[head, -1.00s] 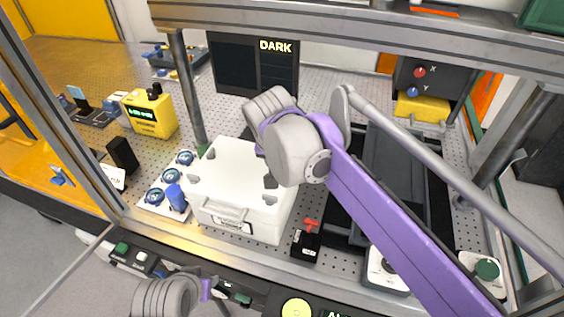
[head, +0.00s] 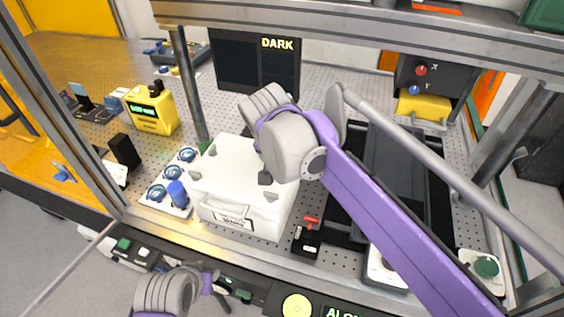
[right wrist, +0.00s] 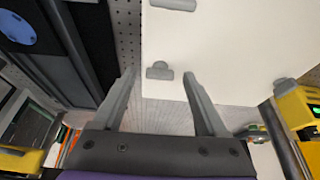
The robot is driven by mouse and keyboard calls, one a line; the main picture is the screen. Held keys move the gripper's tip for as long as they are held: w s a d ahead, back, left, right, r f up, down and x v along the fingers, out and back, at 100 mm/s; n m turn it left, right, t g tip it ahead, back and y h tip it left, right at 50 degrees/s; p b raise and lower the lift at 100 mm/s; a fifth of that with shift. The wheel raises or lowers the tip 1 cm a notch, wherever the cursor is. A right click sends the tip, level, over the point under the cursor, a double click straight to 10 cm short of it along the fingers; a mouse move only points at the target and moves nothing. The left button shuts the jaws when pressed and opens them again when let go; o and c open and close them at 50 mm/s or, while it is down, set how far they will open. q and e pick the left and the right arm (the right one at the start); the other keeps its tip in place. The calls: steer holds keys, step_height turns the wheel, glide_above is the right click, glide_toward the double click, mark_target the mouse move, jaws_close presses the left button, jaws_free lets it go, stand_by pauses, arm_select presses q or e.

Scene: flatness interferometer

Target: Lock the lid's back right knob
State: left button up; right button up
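The white lidded case (head: 240,185) stands on the perforated table, with a carry handle on its front. Grey knobs sit on its lid: front left (head: 195,177), front right (head: 271,198) and back left (head: 210,150). The back right knob is hidden behind my right arm in the head view. In the right wrist view, a grey T-shaped knob (right wrist: 159,71) lies at the lid's edge, between the fingertips of my open right gripper (right wrist: 160,74); contact cannot be seen. Another knob (right wrist: 173,4) shows at the top edge. My left gripper (head: 212,284) is low at the front, its fingers unclear.
A red-levered device (head: 307,238) stands right of the case. A tray of blue-ringed parts (head: 165,207) is at its left. A metal post (head: 188,90) rises behind it, and a dark display (head: 257,65) reads DARK. A frame bar crosses above.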

steer(key=shift+r, duration=0.1)
arm_select(q)
steer(key=shift+w+r+p, duration=0.25)
steer(key=shift+r+p, duration=0.05)
steer(key=shift+r, duration=0.2)
arm_select(e)
steer(key=v, duration=1)
steer(key=shift+s+r, duration=0.2)
steer(key=shift+r, duration=0.05)
arm_select(q)
steer(key=shift+s, duration=0.1)
arm_select(e)
steer(key=shift+a+f, duration=0.1)
